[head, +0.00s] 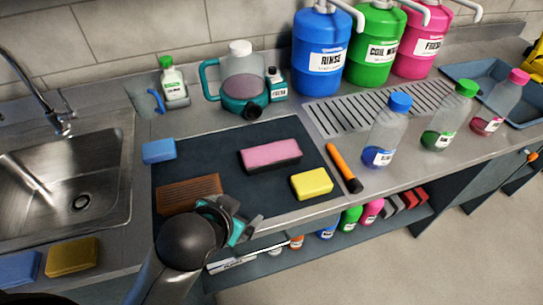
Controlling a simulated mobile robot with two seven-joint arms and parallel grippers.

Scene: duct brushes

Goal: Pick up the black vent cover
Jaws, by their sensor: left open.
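I cannot make out a clearly black vent cover. A brown, ribbed rectangular piece (188,194) lies on the dark mat (215,155), at its front left; I cannot tell whether it is a vent cover. My left gripper (238,222), with teal fingers, is open at the mat's front edge, just right of the brown piece. I see nothing between the fingers. My right gripper is out of view.
A pink block (270,153), a yellow sponge (311,184) and a blue sponge (159,151) lie on the mat. An orange-and-black tool (345,168) lies beside it. Bottles (385,130) stand right, a sink (60,180) is left, and a shelf (285,262) holds small items below.

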